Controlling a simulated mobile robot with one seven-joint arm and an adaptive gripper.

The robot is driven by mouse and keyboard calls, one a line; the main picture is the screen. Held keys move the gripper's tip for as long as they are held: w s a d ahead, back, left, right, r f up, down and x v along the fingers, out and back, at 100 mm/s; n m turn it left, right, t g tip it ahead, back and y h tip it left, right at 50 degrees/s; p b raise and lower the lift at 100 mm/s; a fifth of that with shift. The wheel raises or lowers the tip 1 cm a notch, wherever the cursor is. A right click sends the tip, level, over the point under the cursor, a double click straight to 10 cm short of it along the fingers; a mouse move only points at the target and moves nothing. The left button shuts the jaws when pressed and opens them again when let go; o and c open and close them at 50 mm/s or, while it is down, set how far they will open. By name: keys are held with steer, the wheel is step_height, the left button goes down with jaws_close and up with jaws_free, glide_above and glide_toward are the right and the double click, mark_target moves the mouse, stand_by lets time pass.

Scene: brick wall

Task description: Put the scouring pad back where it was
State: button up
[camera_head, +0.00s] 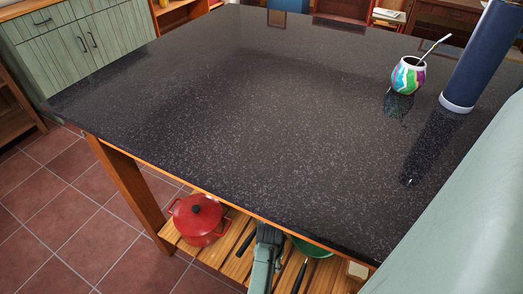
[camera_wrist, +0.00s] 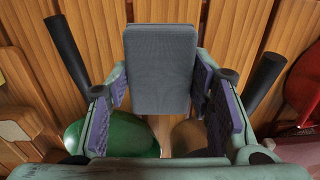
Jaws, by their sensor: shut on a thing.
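The scouring pad (camera_wrist: 160,70) is a grey, flat, rounded rectangle in the wrist view, upright in the picture between my two purple-padded fingers. My gripper (camera_wrist: 160,88) is shut on its sides. In the wrist view it is over the slatted wooden shelf (camera_wrist: 190,12); whether the pad touches the shelf I cannot tell. In the head view my gripper (camera_head: 265,258) is at the lower shelf (camera_head: 233,240), beside the table's front edge. The pad cannot be made out clearly there.
A red lidded pot (camera_head: 200,218) stands left of my gripper on the shelf. A green pan (camera_head: 312,248) is to the right. Black handles (camera_wrist: 66,48) flank the fingers. The dark tabletop (camera_head: 230,110) overhangs the shelf, carrying a colourful mate cup (camera_head: 408,76) and blue cylinder (camera_head: 482,55).

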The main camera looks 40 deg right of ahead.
step_height(320, 180, down, 9)
steer(key=shift+s+f, duration=0.1)
steer(key=shift+s, duration=0.05)
steer(key=shift+f, duration=0.15)
steer(key=o, duration=1)
steer(key=shift+o, duration=0.2)
step_height(320, 180, up, 12)
steer(key=shift+a+r, duration=0.1)
steer(key=shift+r, duration=0.05)
